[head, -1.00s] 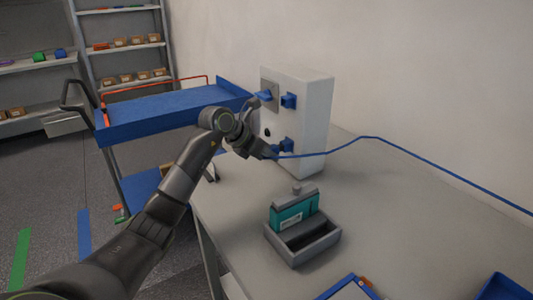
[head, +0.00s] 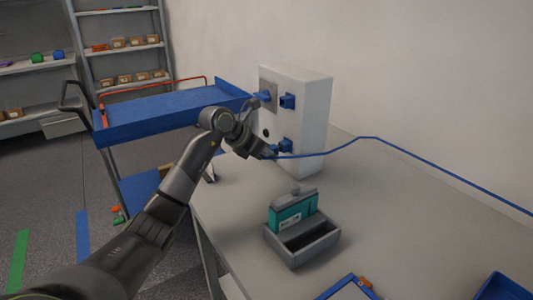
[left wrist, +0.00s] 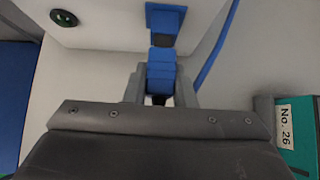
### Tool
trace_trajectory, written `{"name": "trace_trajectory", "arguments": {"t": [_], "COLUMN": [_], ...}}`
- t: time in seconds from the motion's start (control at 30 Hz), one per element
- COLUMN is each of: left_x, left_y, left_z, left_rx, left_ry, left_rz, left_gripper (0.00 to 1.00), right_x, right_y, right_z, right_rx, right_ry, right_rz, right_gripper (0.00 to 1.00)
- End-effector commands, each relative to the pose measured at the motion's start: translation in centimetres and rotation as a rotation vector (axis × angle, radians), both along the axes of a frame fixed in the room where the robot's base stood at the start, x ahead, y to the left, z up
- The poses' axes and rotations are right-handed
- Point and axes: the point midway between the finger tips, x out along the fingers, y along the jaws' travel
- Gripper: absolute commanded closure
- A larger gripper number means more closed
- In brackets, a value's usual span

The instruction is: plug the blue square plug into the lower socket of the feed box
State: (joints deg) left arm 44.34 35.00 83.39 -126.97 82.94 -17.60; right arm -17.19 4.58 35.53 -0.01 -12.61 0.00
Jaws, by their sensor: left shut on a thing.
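The white feed box (head: 309,125) stands on the grey table. Its blue upper socket (head: 288,101) and blue lower socket (head: 286,145) are on the face toward my arm. My left gripper (head: 267,152) is shut on the blue square plug (left wrist: 160,72), just in front of the lower socket. In the left wrist view, the plug is between the fingers and lines up roughly with the blue lower socket (left wrist: 165,19). A dark piece shows between plug and socket; I cannot tell whether they touch. My right gripper is not in view.
A blue cable (head: 370,138) runs right from near the plug. A grey holder (head: 301,250) with a teal battery (head: 292,215) stands in front of the box. A blue cart (head: 160,116) is at the left.

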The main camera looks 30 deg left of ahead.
Motion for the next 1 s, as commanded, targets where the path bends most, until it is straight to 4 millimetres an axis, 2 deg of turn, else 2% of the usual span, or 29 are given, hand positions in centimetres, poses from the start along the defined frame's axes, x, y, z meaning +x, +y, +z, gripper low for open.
{"name": "trace_trajectory", "arguments": {"t": [0.93, 0.97, 1.0], "left_x": [1.03, 1.03, 1.02], "left_y": [-0.63, -0.63, -0.62], "left_z": [0.04, 0.03, 0.03], "left_rx": [0.000, 0.000, 0.000], "left_ry": [-0.001, -0.001, -0.001], "left_rz": [-0.001, -0.001, -0.001], "left_gripper": [0.89, 0.73, 0.67], "right_x": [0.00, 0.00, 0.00], "right_y": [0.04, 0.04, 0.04], "right_z": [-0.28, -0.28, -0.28], "right_rx": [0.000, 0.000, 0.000], "right_ry": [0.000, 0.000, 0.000], "right_rz": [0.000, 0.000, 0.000], "right_gripper": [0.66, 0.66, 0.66]}}
